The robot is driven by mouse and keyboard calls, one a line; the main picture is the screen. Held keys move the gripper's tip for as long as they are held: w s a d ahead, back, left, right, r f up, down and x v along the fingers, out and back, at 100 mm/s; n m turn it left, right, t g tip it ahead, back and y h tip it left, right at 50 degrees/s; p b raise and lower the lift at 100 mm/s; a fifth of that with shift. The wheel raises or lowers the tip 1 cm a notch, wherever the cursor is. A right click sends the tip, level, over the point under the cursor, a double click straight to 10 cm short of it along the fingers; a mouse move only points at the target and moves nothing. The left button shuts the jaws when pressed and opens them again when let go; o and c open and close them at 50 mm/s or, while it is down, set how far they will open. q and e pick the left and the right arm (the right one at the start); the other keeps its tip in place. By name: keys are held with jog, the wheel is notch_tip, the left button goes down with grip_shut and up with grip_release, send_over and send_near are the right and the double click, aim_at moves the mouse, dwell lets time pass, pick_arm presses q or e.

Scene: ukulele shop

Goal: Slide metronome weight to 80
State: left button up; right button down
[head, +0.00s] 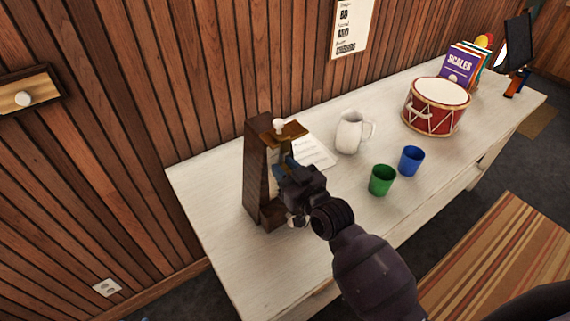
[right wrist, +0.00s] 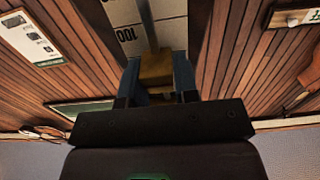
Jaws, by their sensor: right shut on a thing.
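The metronome (head: 258,180) is a tall dark brown wooden case standing upright at the near left end of the white table. My right gripper (head: 287,165) is at its front and hides much of its face. In the right wrist view, the blue fingers of my right gripper (right wrist: 157,75) are shut on the brass-coloured weight (right wrist: 156,66), one on each side. The weight sits on the metal rod (right wrist: 147,22). Behind the rod is the pale scale plate (right wrist: 172,30), with a 100 mark near the weight. The 80 mark cannot be made out. My left gripper is not in view.
On the white table (head: 225,260), a paper sheet (head: 313,150) lies beside the metronome. A white pitcher (head: 349,133), green cup (head: 381,180), blue cup (head: 411,161) and red drum (head: 437,106) stand further right. The table's near left end is clear.

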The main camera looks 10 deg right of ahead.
jog(key=shift+r, duration=0.1)
jog(key=c, duration=0.9)
grip_release()
jog(key=shift+o, duration=0.2)
jog(key=shift+s, duration=0.1)
jog(key=v, duration=1)
jog(key=shift+s+d+b, duration=0.15)
jog(key=shift+s+b, duration=0.15)
jog(key=shift+b, duration=0.1)
jog(key=s+d+f+m+g+h, duration=0.1)
jog(key=s+d+f+g+h, duration=0.1)
jog(key=s+d+f, duration=0.4)
jog(key=s+d+f+m+g+h, duration=0.2)
jog(key=s+d+f+h, duration=0.3)
jog(key=f, duration=0.7)
jog(key=shift+s+d+f+m+g, duration=0.2)
jog(key=shift+s+d+m+g, duration=0.15)
jog(key=shift+s+d, duration=0.45)
